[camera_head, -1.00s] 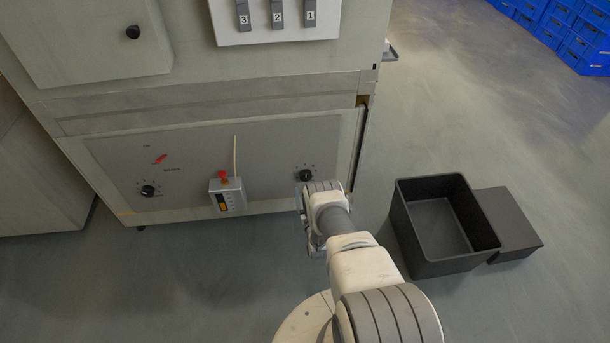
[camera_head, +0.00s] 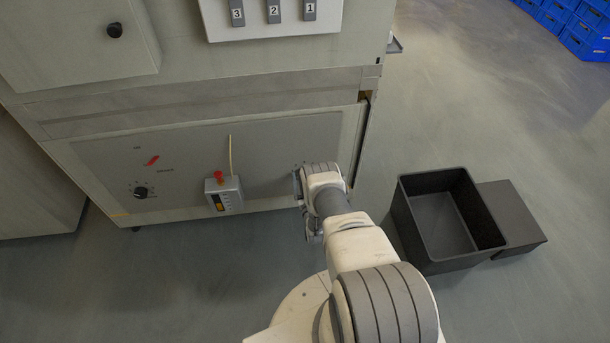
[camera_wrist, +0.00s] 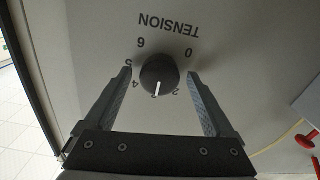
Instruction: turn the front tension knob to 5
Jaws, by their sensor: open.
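The tension knob (camera_wrist: 159,73) is round and black with a white pointer line, on a grey panel marked TENSION. The wrist view shows it upside down. Its pointer aims toward the bottom of the picture, just left of the 2; the 5 is at its left, beside a finger. Some scale marks are hidden or hard to read. My gripper (camera_wrist: 158,76) is open, with one finger on each side of the knob and gaps visible between fingers and knob. In the head view my gripper (camera_head: 304,192) is at the panel's right end, and my arm hides the knob.
A second black knob (camera_head: 140,192) and a red switch (camera_head: 152,160) are on the panel's left. A small grey box with a red button (camera_head: 224,194) sticks out between. A black open bin (camera_head: 402,215) stands on the floor at right, beside a dark flat box (camera_head: 512,222).

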